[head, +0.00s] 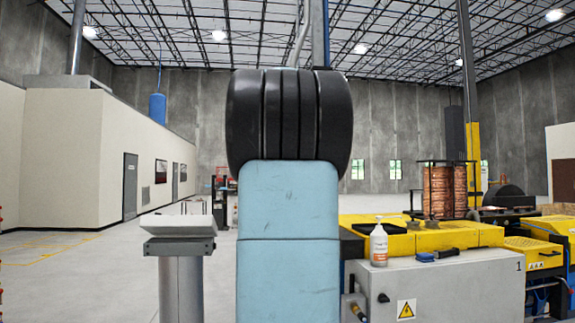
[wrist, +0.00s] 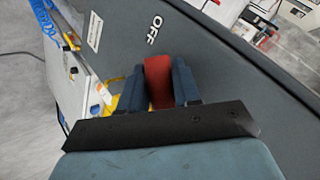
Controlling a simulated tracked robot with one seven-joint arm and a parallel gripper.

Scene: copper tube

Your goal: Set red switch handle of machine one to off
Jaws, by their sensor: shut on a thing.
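In the wrist view, the red switch handle (wrist: 159,91) stands between the two dark blue fingers of my gripper (wrist: 158,74). The gripper is shut on it, with a finger on each side. The handle's lower part is hidden by the gripper's dark plate. A white OFF label (wrist: 154,29) is on the dark grey panel (wrist: 225,75), just beyond the fingertips. In the head view, my arm fills the middle and hides the gripper and handle. A grey cabinet marked 1 (head: 455,290) stands at the right.
In the head view, a white bottle (head: 378,245) and a blue-handled tool (head: 438,254) are on the cabinet top. Yellow machinery (head: 450,235) and a copper coil (head: 447,190) are behind. A grey pedestal (head: 180,270) stands left of my arm. Open floor lies farther left.

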